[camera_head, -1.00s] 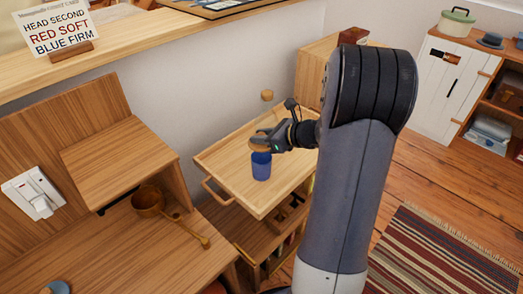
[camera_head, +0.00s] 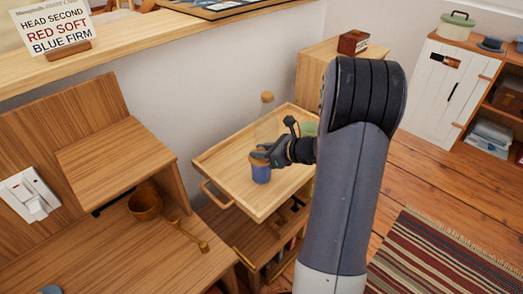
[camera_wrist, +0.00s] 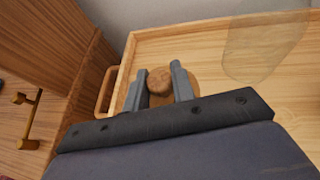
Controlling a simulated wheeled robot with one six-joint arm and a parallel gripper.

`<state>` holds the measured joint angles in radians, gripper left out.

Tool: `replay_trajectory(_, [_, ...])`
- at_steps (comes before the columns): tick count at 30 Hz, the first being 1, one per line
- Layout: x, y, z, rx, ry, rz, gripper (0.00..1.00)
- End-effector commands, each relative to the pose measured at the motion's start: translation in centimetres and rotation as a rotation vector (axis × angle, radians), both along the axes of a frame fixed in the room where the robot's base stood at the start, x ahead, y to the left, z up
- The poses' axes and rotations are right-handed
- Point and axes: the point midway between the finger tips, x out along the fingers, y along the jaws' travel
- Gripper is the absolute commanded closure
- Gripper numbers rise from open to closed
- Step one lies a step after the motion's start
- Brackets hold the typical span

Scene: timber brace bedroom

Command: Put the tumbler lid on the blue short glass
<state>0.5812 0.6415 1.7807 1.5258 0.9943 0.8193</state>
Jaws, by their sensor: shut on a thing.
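The tumbler lid (camera_head: 259,159) is a round wooden disc with a knob. My gripper (camera_head: 262,155) is shut on it. In the wrist view the lid's knob (camera_wrist: 160,80) sits between the two fingers of my gripper (camera_wrist: 159,82). The blue short glass (camera_head: 261,175) stands upright on the wooden tray top of the trolley, directly under the lid. The lid is at the glass's rim; I cannot tell whether it is fully seated. In the wrist view the glass is hidden beneath the lid and gripper.
A clear bottle with a wooden stopper (camera_head: 267,98) stands behind the glass on the trolley tray (camera_head: 232,157). A green item (camera_head: 309,128) is partly hidden behind my arm. The tray has raised edges and a handle (camera_head: 217,194). A copper-coloured ladle pot (camera_head: 146,203) lies on the left desk.

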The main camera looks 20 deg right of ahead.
Motion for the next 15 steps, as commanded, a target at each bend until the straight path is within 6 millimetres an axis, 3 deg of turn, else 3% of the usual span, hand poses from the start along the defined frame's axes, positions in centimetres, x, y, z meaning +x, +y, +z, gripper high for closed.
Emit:
replay_trajectory(3, [0.0,0.0,-0.13,0.0,0.0,0.0,0.98])
replay_trajectory(4, [0.0,0.01,-0.13,0.0,0.0,0.0,0.75])
replay_trajectory(12, [-0.01,0.01,-0.12,0.0,0.0,0.0,0.54])
replay_trajectory(15, [0.0,0.0,-0.11,0.0,0.0,0.0,0.54])
